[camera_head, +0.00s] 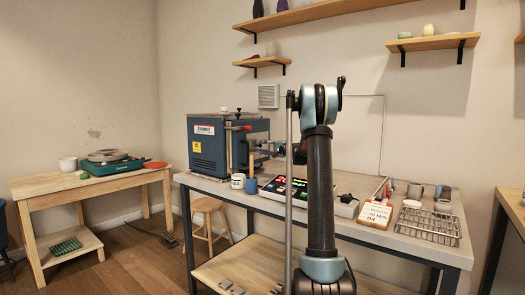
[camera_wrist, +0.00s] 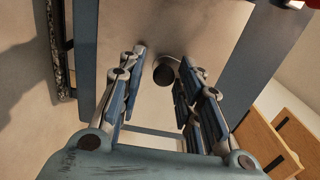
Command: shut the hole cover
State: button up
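The blue kiln (camera_head: 208,148) stands at the left end of the worktable. My gripper (camera_wrist: 163,57) is open and empty, with its two fingers apart. In the head view it is at the kiln's right-hand side, partly hidden by my arm. In the wrist view a small dark round piece with a pale rim (camera_wrist: 164,74) shows between and beyond the fingertips, against a beige panel (camera_wrist: 168,20). It looks like the hole cover or the hole itself; I cannot tell which. Whether the fingers touch it is not clear.
A lit control panel (camera_head: 287,189), a white mug (camera_head: 238,181) and a blue cup (camera_head: 251,186) stand on the worktable (camera_head: 420,243) near the kiln. A wire rack (camera_head: 430,226) lies at its right end. A wooden stool (camera_head: 207,207) stands on the floor beside the table.

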jog(key=shift+s+r, duration=0.1)
jog(key=v, duration=1.1)
jog(key=shift+s+d, duration=0.2)
jog(key=shift+d, duration=0.15)
jog(key=s+a+f+n+g+h, duration=0.2)
jog(key=s+a+f, duration=0.15)
jog(key=s, duration=0.65)
jog(key=s+a+f+n+g+h, duration=0.1)
jog(key=s+a+f+g, duration=0.2)
jog(key=s, duration=0.7)
jog(key=s+a+f+n+g+h, duration=0.2)
jog(key=s+a, duration=0.3)
jog(key=s, duration=0.5)
jog(key=s+d+f+n+g+h, duration=0.1)
jog(key=s+d+f+h, duration=0.1)
jog(key=s+f, duration=0.4)
jog(key=s+d+f+n+g+h, duration=0.1)
jog(key=s+d+f+h, duration=0.2)
jog(key=s+f, duration=0.4)
jog(key=s+d+f+n+g+h, duration=0.1)
jog(key=s+d+f+h, duration=0.2)
jog(key=s, duration=1.4)
notch_tip(320, 180, down, 3)
jog(key=shift+d+f+n, duration=0.15)
jog(key=shift+d+n, duration=0.15)
jog(key=shift+d, duration=0.05)
